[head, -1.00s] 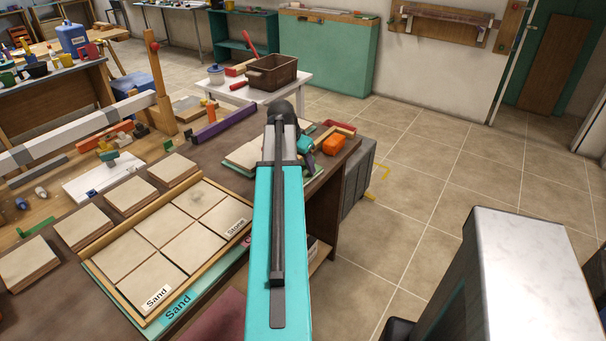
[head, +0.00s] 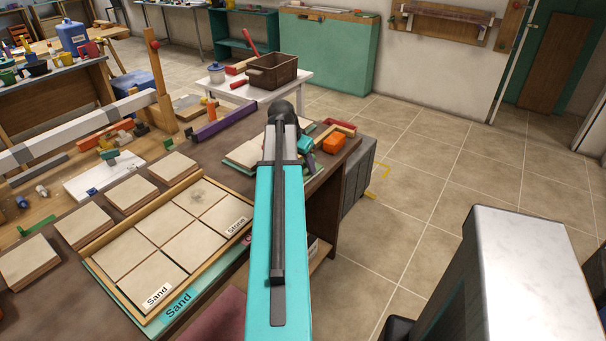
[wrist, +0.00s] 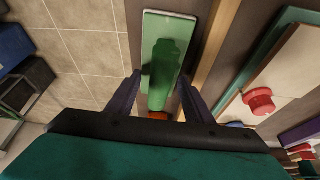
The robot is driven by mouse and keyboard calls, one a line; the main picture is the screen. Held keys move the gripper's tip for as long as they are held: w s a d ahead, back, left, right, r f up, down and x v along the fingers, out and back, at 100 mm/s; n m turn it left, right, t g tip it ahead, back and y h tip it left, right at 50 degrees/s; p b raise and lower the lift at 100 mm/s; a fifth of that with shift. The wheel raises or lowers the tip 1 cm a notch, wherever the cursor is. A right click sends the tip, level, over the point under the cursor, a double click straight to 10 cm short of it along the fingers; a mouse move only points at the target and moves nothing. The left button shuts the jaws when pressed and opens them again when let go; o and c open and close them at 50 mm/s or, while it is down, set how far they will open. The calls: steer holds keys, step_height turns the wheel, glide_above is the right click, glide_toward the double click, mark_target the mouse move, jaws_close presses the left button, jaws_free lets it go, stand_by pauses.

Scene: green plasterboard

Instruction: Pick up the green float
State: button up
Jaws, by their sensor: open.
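The green float (wrist: 164,27) is in the upper middle of the wrist view. It is a long, pale-edged green plate with a darker green handle along it, lying on the brown bench top. My gripper (wrist: 159,77) is open, its two dark fingers standing on either side of the float's near part in the picture. I cannot tell how far above it they are. Shadows fall beside the handle. In the head view my arm covers the place where the float lies, and I cannot make it out there.
In the wrist view, a wooden strip (wrist: 212,55) runs right of the float, and a red knob (wrist: 259,101) sits on a pale board. Tiled floor is open at right.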

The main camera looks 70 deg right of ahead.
mark_target(303, 160)
steer(key=shift+f, duration=0.2)
stand_by(0.4)
jaws_close()
steer(key=shift+r, duration=0.1)
steer(key=shift+r+b, duration=0.6)
steer(key=shift+r, duration=1.35)
steer(key=s+a+b, duration=0.4)
steer(key=s+a, duration=0.3)
steer(key=a, duration=0.4)
steer(key=shift+s+a+r, duration=0.15)
steer(key=shift+a+r, duration=0.2)
steer(key=shift+r, duration=0.1)
steer(key=shift+a+b, duration=0.1)
steer(key=shift+b, duration=0.4)
